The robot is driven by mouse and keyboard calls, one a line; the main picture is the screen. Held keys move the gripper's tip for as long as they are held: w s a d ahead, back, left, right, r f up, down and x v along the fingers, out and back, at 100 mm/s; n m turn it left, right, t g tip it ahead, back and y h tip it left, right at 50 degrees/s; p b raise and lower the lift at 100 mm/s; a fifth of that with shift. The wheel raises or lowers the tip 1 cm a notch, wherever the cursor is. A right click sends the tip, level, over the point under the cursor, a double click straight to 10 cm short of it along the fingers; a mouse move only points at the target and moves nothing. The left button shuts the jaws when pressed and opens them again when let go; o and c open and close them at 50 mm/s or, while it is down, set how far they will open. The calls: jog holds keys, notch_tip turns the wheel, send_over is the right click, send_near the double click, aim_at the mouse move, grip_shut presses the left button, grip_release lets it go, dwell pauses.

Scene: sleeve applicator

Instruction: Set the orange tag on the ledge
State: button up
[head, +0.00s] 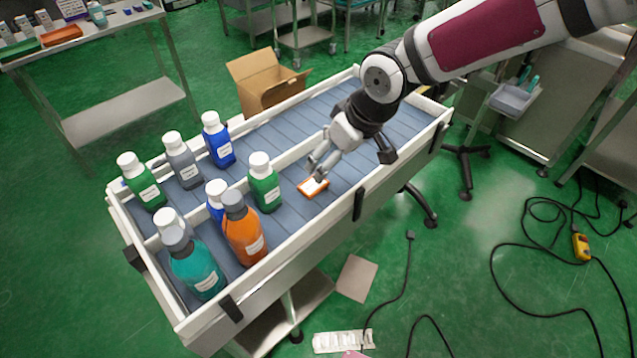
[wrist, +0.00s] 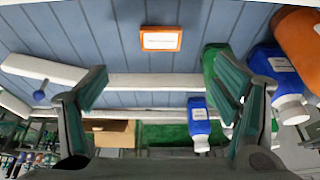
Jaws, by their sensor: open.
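The orange tag (head: 313,187), a small flat orange-rimmed piece with a white label, lies on the grey-blue slatted conveyor bed (head: 345,170). It also shows in the wrist view (wrist: 161,28), top centre, beyond my fingertips. My gripper (head: 318,166) is open and empty, its fingers just above and beside the tag in the head view. In the wrist view my gripper (wrist: 163,78) has its two fingers wide apart. Which surface is the ledge I cannot tell for sure; a white divider rail (head: 297,152) runs along the conveyor, and a white bar (wrist: 42,68) shows in the wrist view.
A green bottle (head: 265,183) stands left of the tag, with an orange bottle (head: 243,232), a teal bottle (head: 196,265) and several others farther left. White side walls (head: 300,235) edge the conveyor. An open cardboard box (head: 265,88) is behind. The bed right of the tag is clear.

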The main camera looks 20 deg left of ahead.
send_near(313, 184)
jog(key=f, duration=0.1)
jog(key=f+b, duration=0.1)
jog(key=shift+w+f, duration=0.2)
jog(key=shift+f, duration=0.2)
jog(key=shift+a+x, duration=0.2)
jog(key=shift+x, duration=1.15)
jog(key=shift+a+x, duration=0.2)
jog(key=shift+x, duration=1.15)
jog(key=shift+r, duration=0.2)
jog(key=c, duration=1.2)
jog(key=shift+r, duration=0.1)
jog(key=shift+c, duration=0.2)
